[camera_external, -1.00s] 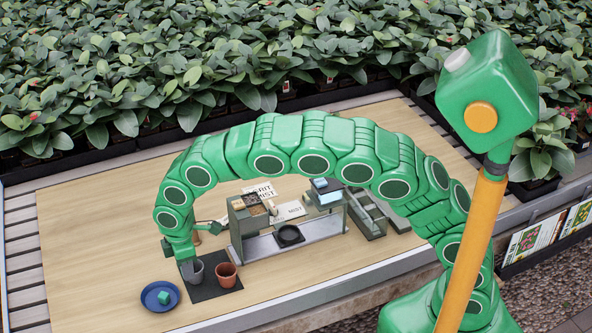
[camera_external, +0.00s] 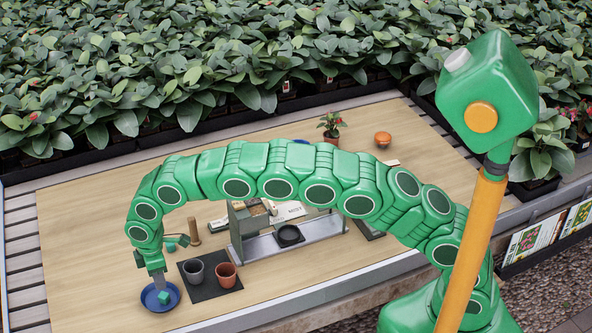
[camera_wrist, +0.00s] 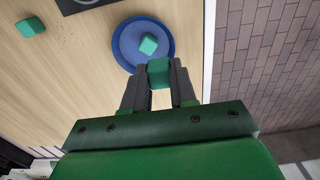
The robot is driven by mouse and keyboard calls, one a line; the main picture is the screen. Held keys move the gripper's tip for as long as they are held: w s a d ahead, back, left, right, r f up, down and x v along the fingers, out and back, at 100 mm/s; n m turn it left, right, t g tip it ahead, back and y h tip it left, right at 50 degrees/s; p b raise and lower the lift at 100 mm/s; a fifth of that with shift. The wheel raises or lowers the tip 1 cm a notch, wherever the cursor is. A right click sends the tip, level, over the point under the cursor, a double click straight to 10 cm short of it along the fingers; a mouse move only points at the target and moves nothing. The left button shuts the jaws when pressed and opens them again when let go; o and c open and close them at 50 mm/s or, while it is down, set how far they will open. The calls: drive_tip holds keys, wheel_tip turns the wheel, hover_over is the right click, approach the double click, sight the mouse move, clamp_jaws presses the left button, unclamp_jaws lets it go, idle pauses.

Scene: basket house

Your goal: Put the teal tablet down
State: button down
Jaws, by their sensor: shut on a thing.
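My gripper (camera_external: 160,286) points down over the blue dish (camera_external: 147,301) at the front left of the table. In the wrist view, my gripper (camera_wrist: 159,78) is shut on a teal tablet (camera_wrist: 159,72), a small rounded block between its fingertips. It is at the near rim of the blue dish (camera_wrist: 121,45); I cannot tell whether it touches the dish. Another teal tablet (camera_wrist: 148,44) lies in the dish, also seen in the external view (camera_external: 164,298). A further teal block (camera_wrist: 31,27) lies on the table, away from the dish. The held tablet is hard to make out in the external view.
A grey pot (camera_external: 194,272) and a terracotta pot (camera_external: 226,275) stand on a dark mat (camera_external: 211,293) right of the dish. A wooden peg (camera_external: 194,229) and a metal stand (camera_external: 270,249) are behind. The table's front edge is close to the dish.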

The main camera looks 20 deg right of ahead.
drive_tip(key=shift+w+a+f, duration=0.2)
drive_tip(key=shift+a+f, duration=0.1)
drive_tip(key=shift+f, duration=0.6)
drive_tip(key=shift+w+a+f, duration=0.2)
drive_tip(key=shift+a+f, duration=0.05)
drive_tip(key=shift+f, duration=0.7)
drive_tip(key=shift+w+a+f, duration=0.2)
drive_tip(key=shift+a+f, duration=0.1)
drive_tip(key=shift+f, duration=0.6)
drive_tip(key=shift+f, duration=0.5)
drive_tip(key=c, duration=0.9)
unclamp_jaws()
drive_tip(key=shift+r, duration=0.1)
wheel_tip(320, 180, up, 13)
